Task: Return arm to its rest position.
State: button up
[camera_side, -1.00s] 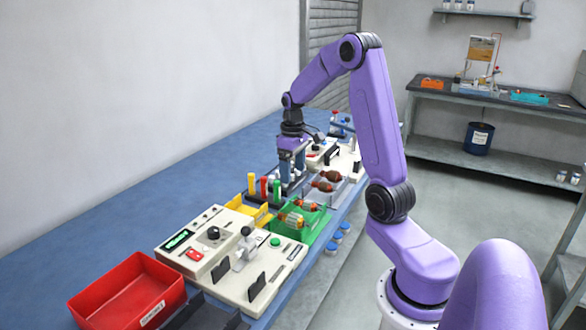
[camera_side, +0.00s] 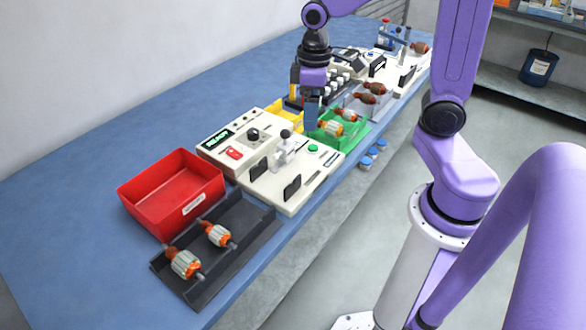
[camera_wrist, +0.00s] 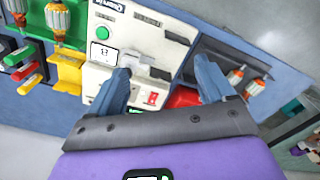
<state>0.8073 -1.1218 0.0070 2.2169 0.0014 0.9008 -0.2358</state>
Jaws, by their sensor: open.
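My gripper (camera_side: 312,118) hangs pointing down above the bench, in front of the green bin and close to the cream tester in the side view. In the wrist view its two blue fingers (camera_wrist: 163,72) stand apart with nothing between them. My purple arm bends above it, and its upper part runs out of the side view at the top. Whether the fingertips touch anything below cannot be told from the side view.
The cream tester (camera_side: 283,176) stands mid-bench. A red bin (camera_side: 150,205) and a dark tray (camera_side: 240,245) with two armatures are at the near left. The green bin (camera_side: 352,138) holds armatures. The blue bench (camera_side: 75,225) is clear along the wall side.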

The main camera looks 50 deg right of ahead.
jog(key=s+a+n, duration=0.3)
jog(key=s, duration=0.6)
jog(key=s+a+n, duration=0.3)
jog(key=s+a, duration=0.1)
jog(key=s, duration=0.4)
jog(key=shift+s, duration=0.35)
